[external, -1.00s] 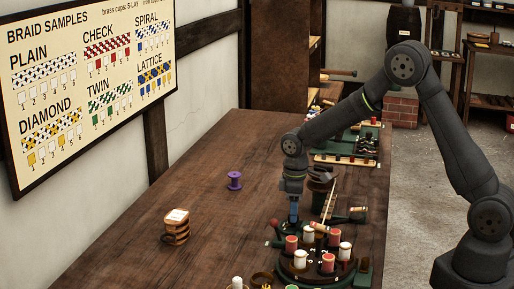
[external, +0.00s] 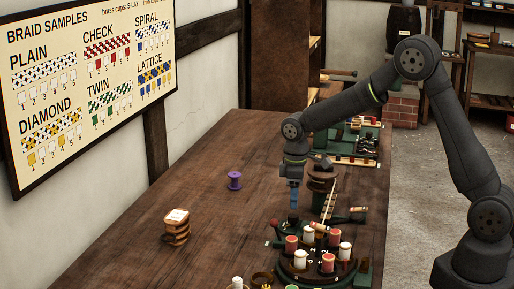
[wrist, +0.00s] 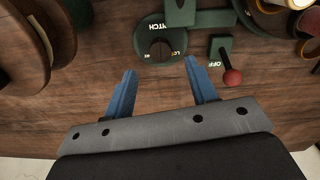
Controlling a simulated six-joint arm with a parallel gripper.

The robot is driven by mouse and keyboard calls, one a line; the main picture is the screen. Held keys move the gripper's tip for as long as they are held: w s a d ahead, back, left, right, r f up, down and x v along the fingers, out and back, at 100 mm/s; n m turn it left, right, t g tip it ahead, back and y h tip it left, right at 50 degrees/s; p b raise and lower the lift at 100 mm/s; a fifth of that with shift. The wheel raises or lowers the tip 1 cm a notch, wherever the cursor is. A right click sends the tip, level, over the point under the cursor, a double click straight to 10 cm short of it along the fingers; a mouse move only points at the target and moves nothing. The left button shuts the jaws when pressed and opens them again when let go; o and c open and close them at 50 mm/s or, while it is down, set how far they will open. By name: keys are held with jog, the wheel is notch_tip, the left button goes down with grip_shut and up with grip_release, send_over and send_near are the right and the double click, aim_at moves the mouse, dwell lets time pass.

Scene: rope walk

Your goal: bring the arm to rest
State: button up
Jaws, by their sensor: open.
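My gripper (external: 294,196) hangs above the table, over the back edge of the green braiding machine. In the wrist view my gripper (wrist: 158,82) shows two blue fingers spread apart with nothing between them. Beyond the fingertips are a dark round knob (wrist: 161,49) on a green plate and a red-tipped lever (wrist: 231,76) beside the word OFF. The fingers look clear of both. The machine's round plate (external: 311,277) carries several red and white bobbins.
A stack of wooden pieces (external: 176,227) is at the left. A brown drum (external: 321,178) stands behind my gripper. Green racks (external: 352,158) sit further back. The table's left half is mostly clear.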

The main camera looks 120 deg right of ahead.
aim_at(293, 216)
notch_tip(293, 216, up, 12)
notch_tip(293, 216, down, 18)
jog(key=shift+r, duration=0.15)
jog(key=shift+m, duration=0.3)
jog(key=m, duration=0.3)
jog(key=shift+m, duration=0.4)
jog(key=m, duration=0.4)
jog(key=shift+m, duration=0.3)
notch_tip(293, 216, up, 7)
jog(key=shift+w+r, duration=0.1)
jog(key=shift+r, duration=0.1)
